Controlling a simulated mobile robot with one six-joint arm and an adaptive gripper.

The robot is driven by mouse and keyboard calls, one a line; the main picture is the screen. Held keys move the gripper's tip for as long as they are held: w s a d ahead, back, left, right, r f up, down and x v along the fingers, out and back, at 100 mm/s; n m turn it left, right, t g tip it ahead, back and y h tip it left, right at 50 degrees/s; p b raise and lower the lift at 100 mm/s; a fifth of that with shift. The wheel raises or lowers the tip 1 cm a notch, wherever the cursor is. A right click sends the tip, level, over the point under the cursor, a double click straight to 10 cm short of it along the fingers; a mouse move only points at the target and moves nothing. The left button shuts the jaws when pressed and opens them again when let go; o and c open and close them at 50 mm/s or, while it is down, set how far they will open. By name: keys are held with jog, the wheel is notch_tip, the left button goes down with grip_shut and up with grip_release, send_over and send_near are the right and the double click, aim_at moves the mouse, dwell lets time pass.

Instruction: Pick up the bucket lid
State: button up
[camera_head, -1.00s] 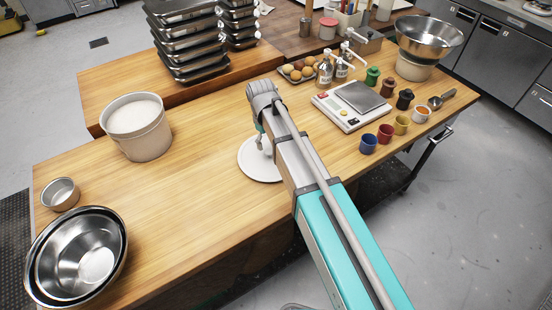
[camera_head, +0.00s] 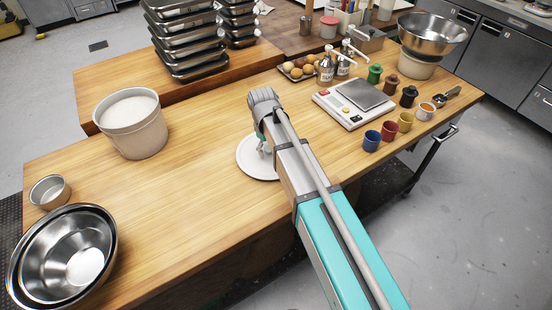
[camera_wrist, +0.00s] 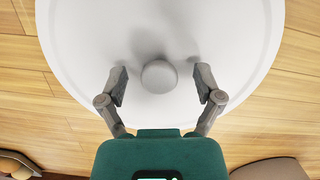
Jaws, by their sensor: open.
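The bucket lid (camera_head: 249,160) is a white round disc lying flat on the wooden table, partly hidden behind my arm in the head view. In the wrist view the lid (camera_wrist: 215,40) fills the upper middle, with a round knob (camera_wrist: 159,76) at its centre. My gripper (camera_wrist: 160,84) is open, with one finger on each side of the knob and a gap on both sides. In the head view my gripper (camera_head: 265,150) is over the lid and mostly hidden by the arm.
A white bucket (camera_head: 133,138) stands on the table at left, near steel bowls (camera_head: 75,265). A scale (camera_head: 345,112) and several coloured cups (camera_head: 388,131) stand to the right. Stacked trays (camera_head: 190,70) stand behind. Table (camera_head: 180,215) left of the lid is clear.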

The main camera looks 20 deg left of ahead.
dwell(0.6)
grip_shut()
